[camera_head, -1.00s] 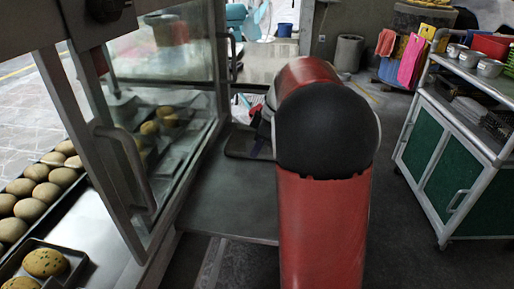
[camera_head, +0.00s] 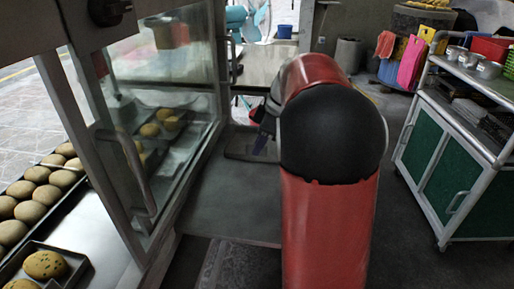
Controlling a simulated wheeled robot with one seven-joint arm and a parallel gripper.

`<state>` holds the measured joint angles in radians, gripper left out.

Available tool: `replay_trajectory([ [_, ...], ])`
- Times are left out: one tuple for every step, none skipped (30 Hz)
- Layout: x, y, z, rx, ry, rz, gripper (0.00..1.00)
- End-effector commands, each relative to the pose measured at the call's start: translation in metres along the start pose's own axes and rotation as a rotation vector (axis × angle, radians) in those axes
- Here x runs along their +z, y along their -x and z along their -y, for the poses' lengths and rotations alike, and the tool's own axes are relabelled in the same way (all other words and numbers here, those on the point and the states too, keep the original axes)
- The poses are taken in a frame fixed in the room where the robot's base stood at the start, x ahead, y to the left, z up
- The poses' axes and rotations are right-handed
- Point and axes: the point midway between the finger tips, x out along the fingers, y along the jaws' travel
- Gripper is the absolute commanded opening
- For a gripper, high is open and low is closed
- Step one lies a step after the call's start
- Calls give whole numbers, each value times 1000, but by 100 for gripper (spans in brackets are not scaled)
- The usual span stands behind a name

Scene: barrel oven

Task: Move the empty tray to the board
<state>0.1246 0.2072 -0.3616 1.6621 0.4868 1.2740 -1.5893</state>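A dark, flat tray (camera_head: 236,154) lies on the grey board-like surface (camera_head: 225,200) beside the glass case, at that surface's far end. No items show on its visible part; its right side is hidden behind my red and black arm. I cannot tell for sure which surface is the task's board.
A glass case (camera_head: 165,75) with buns stands at left, and trays of buns (camera_head: 40,190) lie in front of it. A green-doored cart (camera_head: 450,160) holding metal bowls stands at right. Floor is free between my arm and the cart.

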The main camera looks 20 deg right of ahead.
Motion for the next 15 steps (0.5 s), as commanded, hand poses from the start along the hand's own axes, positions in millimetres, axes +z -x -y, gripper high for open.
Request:
replay_trajectory([
  [0, 14, -1, 6, 0, -1, 29],
  [0, 20, -1, 5, 0, -1, 29],
  [0, 29, -1, 5, 1, 0, 29],
  [0, 36, -1, 5, 0, 0, 29],
  [0, 43, -1, 5, 0, 1, 29],
  [0, 51, -1, 5, 0, 0, 29],
  [0, 57, -1, 4, 0, 0, 29],
  [0, 63, -1, 4, 0, 0, 29],
  [0, 70, -1, 4, -1, 0, 29],
  [0, 74, -1, 4, -1, 0, 29],
  [0, 79, -1, 4, -1, 0, 29],
  [0, 83, -1, 3, -1, 0, 29],
  [0, 86, -1, 2, -1, 0, 29],
  [0, 89, 0, 2, -1, 0, 29],
  [0, 91, 0, 2, -1, 0, 29],
])
